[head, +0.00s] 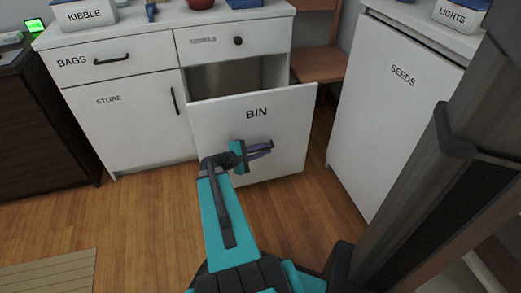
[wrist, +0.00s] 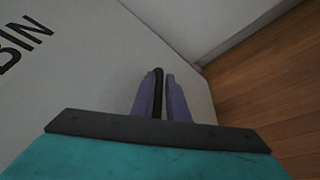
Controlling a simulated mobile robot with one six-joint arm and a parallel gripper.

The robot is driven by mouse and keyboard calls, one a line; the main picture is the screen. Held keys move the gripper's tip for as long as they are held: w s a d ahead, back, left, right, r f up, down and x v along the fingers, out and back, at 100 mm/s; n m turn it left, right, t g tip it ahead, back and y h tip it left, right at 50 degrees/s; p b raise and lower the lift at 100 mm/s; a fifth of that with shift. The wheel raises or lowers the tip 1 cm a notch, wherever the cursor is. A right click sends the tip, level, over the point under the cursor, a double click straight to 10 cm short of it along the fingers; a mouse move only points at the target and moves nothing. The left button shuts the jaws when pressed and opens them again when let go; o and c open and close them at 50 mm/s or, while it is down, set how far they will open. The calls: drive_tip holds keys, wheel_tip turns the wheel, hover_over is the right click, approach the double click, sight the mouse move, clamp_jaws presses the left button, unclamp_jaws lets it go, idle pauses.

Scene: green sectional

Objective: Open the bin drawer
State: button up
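The bin drawer (head: 225,125) is a tall white front marked BIN, low in the white cabinet. It stands pulled well out, and its open inside (head: 225,78) shows behind the top edge. Its front also fills much of the wrist view (wrist: 85,75). The fingers and gripper body hide much of the handle in the head view.
A small drawer (head: 215,43) above, the BAGS drawer (head: 125,62) and the STORE door (head: 130,110) are shut. The white SEEDS unit (head: 385,100) stands close on the right. A wooden chair (head: 318,62) is behind.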

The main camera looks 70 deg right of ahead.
drive_tip(key=shift+w, duration=0.15)
drive_tip(key=shift+w+a+r+p, duration=0.2)
drive_tip(key=shift+w+a+p, duration=0.15)
drive_tip(key=shift+a, duration=0.2)
drive_tip(key=p+v, duration=0.3)
drive_tip(key=v, duration=0.9)
drive_tip(key=shift+a, duration=0.25)
